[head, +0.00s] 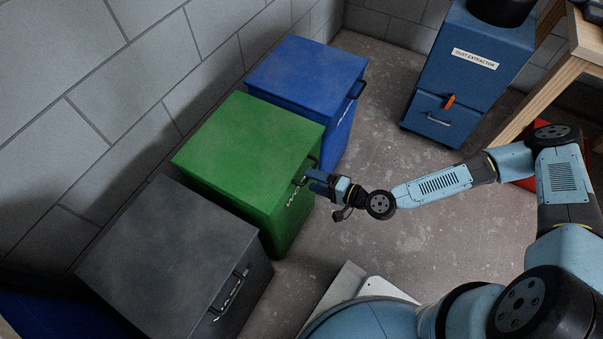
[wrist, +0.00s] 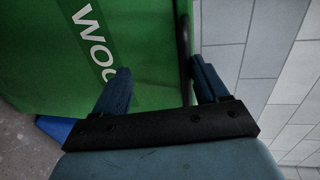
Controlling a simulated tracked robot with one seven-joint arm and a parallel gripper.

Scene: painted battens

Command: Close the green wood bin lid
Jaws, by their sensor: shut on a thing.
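The green wood bin (head: 290,215) stands against the wall in the head view, with white lettering on its front. Its green lid (head: 250,145) looks down flat on the bin; I cannot tell if a small gap is left. My gripper (head: 310,181) is at the lid's front edge, shut on the dark lid handle (head: 314,161). In the wrist view the handle (wrist: 184,45) runs down between the two blue fingers, close to the right one. The green front with "WOO" lettering fills the left of that view. Part of the handle is hidden by my gripper.
A blue bin (head: 308,68) stands beyond the green one and a dark grey bin (head: 165,255) nearer, both with lids down. A blue dust extractor (head: 465,75) and a wooden bench (head: 540,85) stand at the right. The floor (head: 375,110) between is clear.

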